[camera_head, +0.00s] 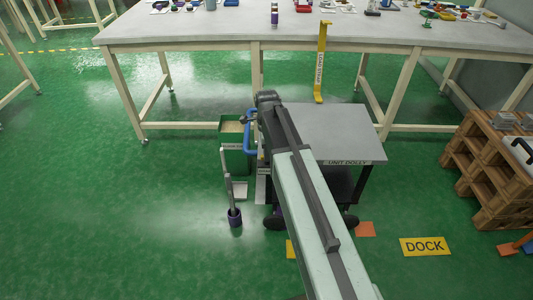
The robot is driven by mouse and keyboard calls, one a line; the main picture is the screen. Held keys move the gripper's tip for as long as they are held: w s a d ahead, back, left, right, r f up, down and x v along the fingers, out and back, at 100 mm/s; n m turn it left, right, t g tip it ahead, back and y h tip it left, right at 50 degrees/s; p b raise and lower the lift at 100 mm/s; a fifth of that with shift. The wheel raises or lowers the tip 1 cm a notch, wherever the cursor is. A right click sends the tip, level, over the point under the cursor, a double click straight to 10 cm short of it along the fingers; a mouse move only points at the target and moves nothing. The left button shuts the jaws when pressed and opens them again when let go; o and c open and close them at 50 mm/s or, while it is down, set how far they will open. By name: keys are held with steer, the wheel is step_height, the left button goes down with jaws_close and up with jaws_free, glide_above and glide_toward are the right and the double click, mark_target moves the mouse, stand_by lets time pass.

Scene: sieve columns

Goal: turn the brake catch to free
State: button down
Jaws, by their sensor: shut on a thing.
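The grey-topped dolly (335,132), lettered UNIT DOLLY on its front edge, stands on dark wheels beyond my arm. A blue bar handle (248,138) is at its left side. My gripper (247,119) shows only as small dark parts at the far end of my arm, by the top of this handle. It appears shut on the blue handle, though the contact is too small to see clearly. I cannot make out the brake catch or its setting; my arm covers part of the dolly's left side.
A long table (190,29) with a yellow hanging strip (321,65) is behind. Left floor is clear.

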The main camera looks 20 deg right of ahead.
steer(key=n, duration=1.2)
steer(key=shift+w+n, duration=0.1)
steer(key=shift+n, duration=2.1)
steer(key=c, duration=1.4)
jaws_free()
